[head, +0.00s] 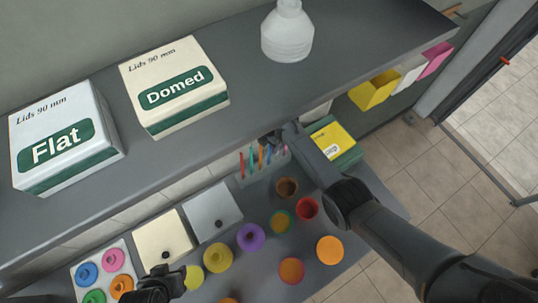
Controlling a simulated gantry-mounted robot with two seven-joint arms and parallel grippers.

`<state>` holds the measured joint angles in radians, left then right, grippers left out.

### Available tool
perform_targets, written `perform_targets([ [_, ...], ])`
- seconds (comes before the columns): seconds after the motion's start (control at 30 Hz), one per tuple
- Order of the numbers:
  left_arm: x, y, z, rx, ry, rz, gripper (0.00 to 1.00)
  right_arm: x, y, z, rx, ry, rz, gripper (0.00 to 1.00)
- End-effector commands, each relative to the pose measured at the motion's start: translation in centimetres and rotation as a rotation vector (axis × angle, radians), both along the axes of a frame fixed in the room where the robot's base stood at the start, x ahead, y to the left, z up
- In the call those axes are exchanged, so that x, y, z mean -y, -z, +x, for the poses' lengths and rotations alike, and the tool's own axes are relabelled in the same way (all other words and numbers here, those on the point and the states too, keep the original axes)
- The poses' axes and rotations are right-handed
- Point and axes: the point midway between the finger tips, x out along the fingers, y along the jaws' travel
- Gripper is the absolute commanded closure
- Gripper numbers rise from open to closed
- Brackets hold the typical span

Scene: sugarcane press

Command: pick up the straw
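Several coloured straws (261,156) stand upright in a grey holder (246,181) on the lower counter, just below the front edge of the upper shelf. Teal, red, orange and blue ones show. My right gripper (274,140) is at the tops of the straws, small and dark against the shelf edge. I cannot tell whether its fingers are apart or touch a straw. My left gripper (160,284) is at the bottom left, over the lower counter and away from the straws. Its finger opening is not clear.
The upper shelf (240,105) holds Flat (92,157) and Domed (150,62) lid boxes and a white bottle (287,38). Several coloured cups, including a purple one (251,237), cover the counter below the straws. A yellow-green box (334,139) stands right of the straws.

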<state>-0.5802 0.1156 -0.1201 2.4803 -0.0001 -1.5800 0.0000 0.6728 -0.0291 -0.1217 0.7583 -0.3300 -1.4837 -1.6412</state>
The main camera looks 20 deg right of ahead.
Motion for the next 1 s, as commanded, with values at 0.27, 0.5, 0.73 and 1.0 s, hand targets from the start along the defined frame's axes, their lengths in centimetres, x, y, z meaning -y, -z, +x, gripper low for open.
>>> perform_targets([
  [0.27,-0.2,0.0,0.0,0.000,0.006,0.009,0.61,0.0,0.0,0.0,0.000,0.000,0.000,1.00],
  [0.5,-0.2,0.0,0.0,0.001,0.006,0.010,0.61,0.0,0.0,0.0,0.000,0.000,0.000,1.00],
  [0.73,-0.1,-0.1,0.0,0.000,0.004,0.005,0.61,0.0,-0.1,0.0,0.000,0.000,0.000,1.00],
  [1.0,0.1,-1.2,0.0,0.001,-0.002,-0.003,0.61,0.0,-1.2,0.0,0.000,0.000,0.000,1.00],
])
